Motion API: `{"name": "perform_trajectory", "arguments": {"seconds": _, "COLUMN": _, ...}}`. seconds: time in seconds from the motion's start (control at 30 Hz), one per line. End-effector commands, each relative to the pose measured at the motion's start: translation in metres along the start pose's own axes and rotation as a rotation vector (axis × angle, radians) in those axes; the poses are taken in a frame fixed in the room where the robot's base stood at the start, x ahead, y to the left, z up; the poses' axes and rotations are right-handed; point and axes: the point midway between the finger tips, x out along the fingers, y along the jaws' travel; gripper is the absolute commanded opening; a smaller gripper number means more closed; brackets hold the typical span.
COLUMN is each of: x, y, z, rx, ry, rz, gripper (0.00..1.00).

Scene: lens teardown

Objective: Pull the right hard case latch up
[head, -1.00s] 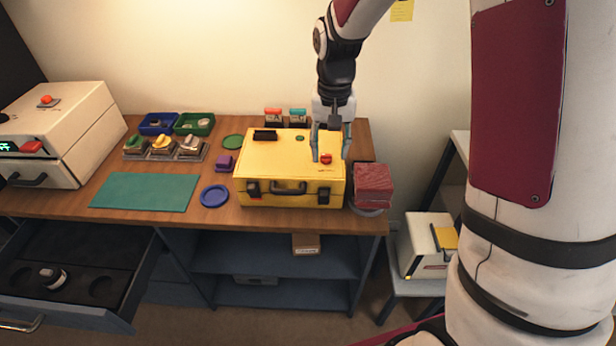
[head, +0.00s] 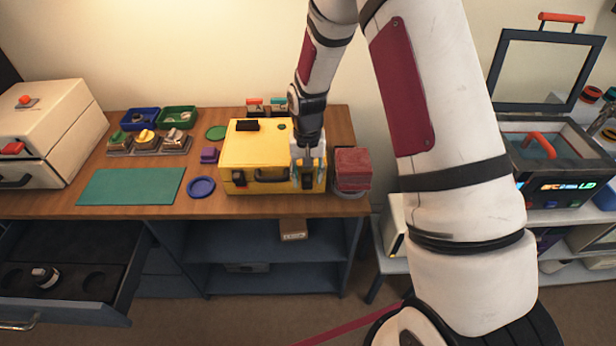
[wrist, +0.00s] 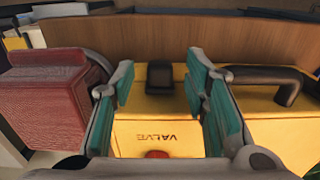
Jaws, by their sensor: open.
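The yellow hard case (head: 245,150) stands on the wooden desk with its handle (head: 262,177) and left latch (head: 239,178) on the front face. My gripper (head: 308,178) is over the case's front right part, pointing down, and hides the right latch in the head view. In the wrist view the dark right latch (wrist: 160,76) shows at the case's edge, between the teal pads of my open gripper (wrist: 161,84). There is a gap between the latch and each finger. The case handle (wrist: 275,80) is to the right there.
A dark red block (head: 352,168) stands close beside the case's right end, and in the wrist view it (wrist: 45,100) is near one finger. A red knob (wrist: 157,154) is on the lid. A blue ring dish (head: 201,187) and green mat (head: 130,186) lie left. An open drawer (head: 110,300) juts out below.

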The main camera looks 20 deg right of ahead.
Motion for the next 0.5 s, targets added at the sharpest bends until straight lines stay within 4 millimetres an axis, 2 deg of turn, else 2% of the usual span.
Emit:
{"name": "perform_trajectory", "arguments": {"seconds": 0.17, "x": 0.009, "y": 0.0, "z": 0.0002, "rx": 0.0, "ry": 0.0, "rz": 0.0, "gripper": 0.42}}
{"name": "perform_trajectory", "arguments": {"seconds": 0.43, "x": 0.0096, "y": -0.0001, "z": -0.0002, "rx": 0.0, "ry": 0.001, "rz": 0.0, "gripper": 0.42}}
{"name": "perform_trajectory", "arguments": {"seconds": 0.5, "x": 0.0095, "y": -0.0001, "z": -0.0002, "rx": 0.0, "ry": 0.001, "rz": 0.0, "gripper": 0.26}}
